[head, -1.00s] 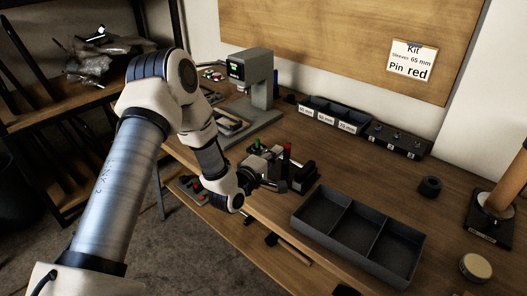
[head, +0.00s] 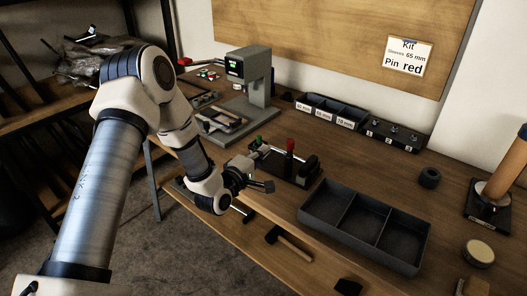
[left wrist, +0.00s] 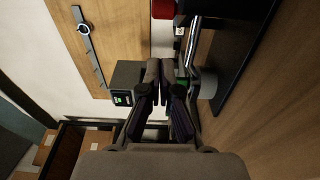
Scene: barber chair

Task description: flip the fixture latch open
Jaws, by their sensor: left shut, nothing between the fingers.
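The fixture (head: 296,170) is a dark block on the bench with an upright red-topped handle (head: 290,146) and a green knob (head: 259,140). A silver bar (left wrist: 191,42) of it shows in the left wrist view, with the red part (left wrist: 163,9) at the top edge. My left gripper (head: 252,161) is at the fixture's left end, near the green knob. In the left wrist view its fingers (left wrist: 158,68) are together and empty, just left of the silver bar. I cannot tell if they touch it. The latch's exact state is unclear. My right gripper is out of view.
A grey three-compartment tray (head: 315,211) stands right of the fixture at the bench front. A grey press (head: 258,85) stands behind to the left. Labelled bins (head: 328,112) line the wall. A hammer (head: 290,244) lies below, and a dark ring (head: 429,177) sits to the right.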

